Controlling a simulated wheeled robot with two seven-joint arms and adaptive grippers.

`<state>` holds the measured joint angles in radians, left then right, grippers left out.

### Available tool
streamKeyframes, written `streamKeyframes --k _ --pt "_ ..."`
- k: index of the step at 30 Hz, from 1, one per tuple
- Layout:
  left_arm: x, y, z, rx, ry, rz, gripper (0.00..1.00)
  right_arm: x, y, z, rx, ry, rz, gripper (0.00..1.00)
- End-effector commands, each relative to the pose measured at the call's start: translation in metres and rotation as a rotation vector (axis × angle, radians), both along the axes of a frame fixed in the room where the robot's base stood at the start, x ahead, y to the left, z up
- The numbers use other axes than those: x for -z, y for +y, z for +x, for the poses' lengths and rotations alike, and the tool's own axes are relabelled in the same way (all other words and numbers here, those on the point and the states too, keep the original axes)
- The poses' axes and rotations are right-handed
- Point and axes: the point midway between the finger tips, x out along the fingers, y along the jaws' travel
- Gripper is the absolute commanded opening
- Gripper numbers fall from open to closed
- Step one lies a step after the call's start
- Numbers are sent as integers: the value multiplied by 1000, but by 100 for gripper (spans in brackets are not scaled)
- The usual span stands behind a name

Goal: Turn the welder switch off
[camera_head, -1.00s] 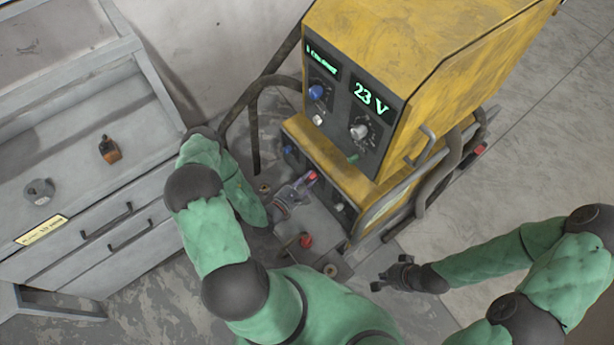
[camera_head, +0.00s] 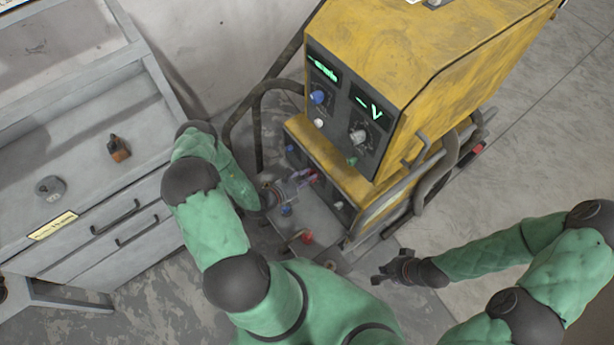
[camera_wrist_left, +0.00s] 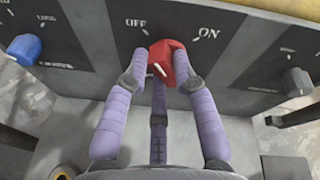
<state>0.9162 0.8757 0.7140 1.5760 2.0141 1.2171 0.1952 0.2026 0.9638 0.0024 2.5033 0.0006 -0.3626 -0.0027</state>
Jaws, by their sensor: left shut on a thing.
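The yellow welder (camera_head: 400,50) stands at the centre of the head view, with a dark control panel facing me. Its red switch (camera_wrist_left: 168,62) sits between the OFF and ON labels in the left wrist view, its white mark tilted toward OFF. My left gripper (camera_wrist_left: 160,72) is shut around this switch, with fingers on both sides of it. In the head view my left gripper (camera_head: 297,181) reaches the lower panel and hides most of the switch. The upper display (camera_head: 370,103) shows dashes and a V. My right gripper (camera_head: 388,270) is empty and apart from the welder, its fingers spread.
A blue knob (camera_wrist_left: 25,48) and a grey knob (camera_wrist_left: 297,80) flank the switch. Cables and a side rail (camera_head: 440,165) run along the welder. A grey drawer cabinet (camera_head: 80,190) stands at the left. The floor at the right is open.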

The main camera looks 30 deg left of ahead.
Motion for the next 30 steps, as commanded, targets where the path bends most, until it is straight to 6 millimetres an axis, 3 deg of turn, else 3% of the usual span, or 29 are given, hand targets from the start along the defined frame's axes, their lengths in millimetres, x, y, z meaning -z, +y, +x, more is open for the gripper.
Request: streamKeyframes --k 13,30 --pt "2 1 1 -1 82 -196 0 0 0 0 0 0 0 0" --pt "2 1 1 -1 93 -221 0 0 0 0 0 0 0 0"
